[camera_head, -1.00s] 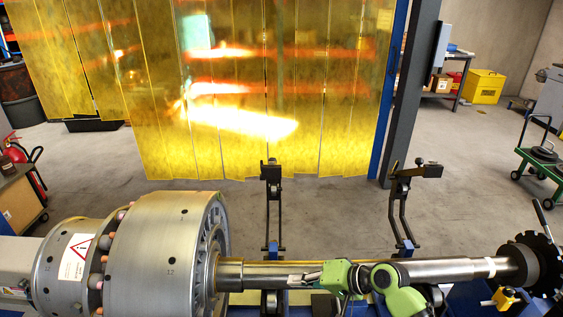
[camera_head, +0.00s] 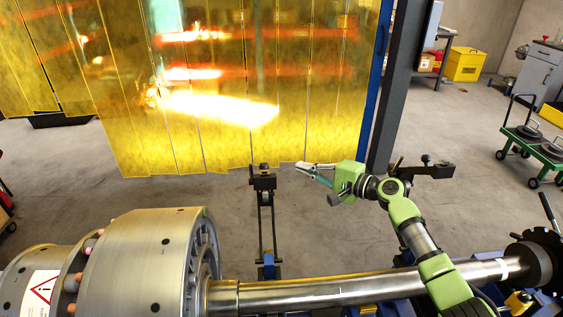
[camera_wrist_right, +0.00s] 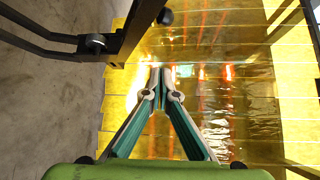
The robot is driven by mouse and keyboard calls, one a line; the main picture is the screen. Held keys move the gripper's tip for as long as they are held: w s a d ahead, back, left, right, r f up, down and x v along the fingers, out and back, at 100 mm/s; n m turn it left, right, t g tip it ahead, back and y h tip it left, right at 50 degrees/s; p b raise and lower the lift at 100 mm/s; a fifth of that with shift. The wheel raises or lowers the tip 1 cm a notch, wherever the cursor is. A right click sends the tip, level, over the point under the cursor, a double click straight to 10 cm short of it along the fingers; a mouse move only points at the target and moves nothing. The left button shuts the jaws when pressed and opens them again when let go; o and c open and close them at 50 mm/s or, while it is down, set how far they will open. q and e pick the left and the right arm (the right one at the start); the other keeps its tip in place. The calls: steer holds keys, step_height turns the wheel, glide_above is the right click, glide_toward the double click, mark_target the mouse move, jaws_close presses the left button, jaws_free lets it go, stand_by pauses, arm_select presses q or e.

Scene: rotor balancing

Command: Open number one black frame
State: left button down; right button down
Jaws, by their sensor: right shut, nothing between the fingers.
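Two black frames stand behind the shaft in the head view. The left one (camera_head: 264,212) is upright, with a dark block at its top. The right one (camera_head: 436,171) shows its top bar and knob, while my right arm hides much of its lower part. I cannot tell which is number one. My right gripper (camera_head: 308,169) is shut and empty, pointing left, between the two frames and apart from the left one's top. In the right wrist view its closed fingertips (camera_wrist_right: 161,72) are in the middle, and a black frame (camera_wrist_right: 137,28) passes at the upper left. My left gripper is not in view.
A metal rotor (camera_head: 140,262) with a long shaft (camera_head: 310,289) lies across the front. Yellow strip curtains (camera_head: 240,100) hang behind, beside a dark post (camera_head: 401,95). A green trolley (camera_head: 530,143) stands at the right. Floor between the frames is open.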

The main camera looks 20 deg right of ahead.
steer(key=w+a+p, duration=0.1)
steer(key=a, duration=0.1)
steer(key=w+a+p, duration=0.1)
steer(key=w+a, duration=0.1)
steer(key=a, duration=0.1)
steer(key=w+a+p, duration=0.1)
steer(key=a+p, duration=0.1)
steer(key=shift+w+a+f, duration=0.15)
steer(key=shift+w+f, duration=0.05)
steer(key=shift+w, duration=0.2)
steer(key=shift+a+f, duration=0.1)
steer(key=shift+a, duration=0.05)
